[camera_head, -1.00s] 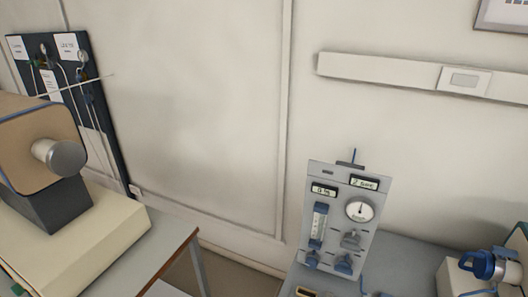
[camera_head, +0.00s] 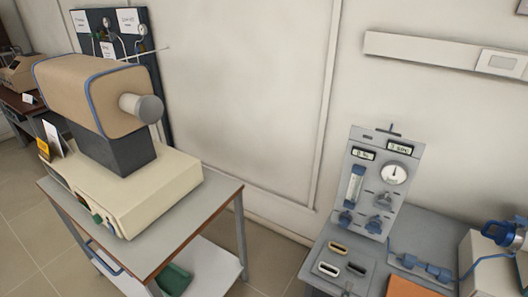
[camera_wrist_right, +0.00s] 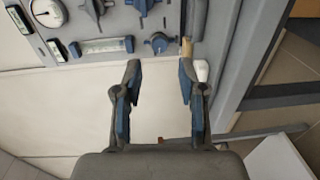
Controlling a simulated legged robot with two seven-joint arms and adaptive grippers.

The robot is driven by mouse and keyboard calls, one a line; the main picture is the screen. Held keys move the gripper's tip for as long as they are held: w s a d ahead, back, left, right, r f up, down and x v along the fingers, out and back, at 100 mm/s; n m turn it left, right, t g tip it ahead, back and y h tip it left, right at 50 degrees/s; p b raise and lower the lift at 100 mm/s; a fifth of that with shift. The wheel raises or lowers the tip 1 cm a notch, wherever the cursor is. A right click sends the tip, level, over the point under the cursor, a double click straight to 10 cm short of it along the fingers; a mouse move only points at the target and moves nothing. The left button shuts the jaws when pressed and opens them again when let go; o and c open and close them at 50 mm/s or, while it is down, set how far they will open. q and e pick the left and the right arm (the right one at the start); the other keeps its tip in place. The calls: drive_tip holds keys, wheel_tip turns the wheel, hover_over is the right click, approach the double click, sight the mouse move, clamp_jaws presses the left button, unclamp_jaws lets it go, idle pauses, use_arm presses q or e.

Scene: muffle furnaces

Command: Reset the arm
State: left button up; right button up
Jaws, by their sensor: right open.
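My right gripper (camera_wrist_right: 160,75) shows in the right wrist view, its two blue-padded fingers apart and open with nothing held between them. Beyond the fingertips is the grey control panel (camera_wrist_right: 130,15), appearing turned on its side with its gauge and blue knobs. I cannot tell the exact gap to it. In the head view the panel (camera_head: 370,200) stands upright at the back of the right bench. I cannot clearly make out either gripper in the head view, and my left gripper is not in view.
A tan furnace (camera_head: 95,90) with a grey cylinder sits on a cream base on a cart (camera_head: 215,200) at left. The right bench (camera_head: 435,235) bears small slotted blocks (camera_head: 338,247), blue-grey fittings (camera_head: 425,268) and an orange piece (camera_head: 405,287). Floor shows between cart and bench.

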drive_tip(key=s+a+f+m+g+y, duration=0.1)
drive_tip(key=s+f+m+g+y, duration=0.3)
drive_tip(key=f, duration=0.8)
drive_tip(key=s+a+f+n+g, duration=0.1)
drive_tip(key=s+f+g, duration=0.35)
drive_tip(key=f, duration=0.75)
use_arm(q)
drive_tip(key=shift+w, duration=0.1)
use_arm(e)
drive_tip(key=s+a+f+m+g+y, duration=0.2)
drive_tip(key=s+f+m, duration=0.1)
drive_tip(key=s+f, duration=0.5)
drive_tip(key=s+a+f+m+g+y, duration=0.2)
drive_tip(key=s+f, duration=0.6)
drive_tip(key=s, duration=0.7)
drive_tip(key=shift+s+f+m+g+y, duration=0.2)
drive_tip(key=shift+m+g+y, duration=0.25)
drive_tip(key=shift+m+y, duration=0.2)
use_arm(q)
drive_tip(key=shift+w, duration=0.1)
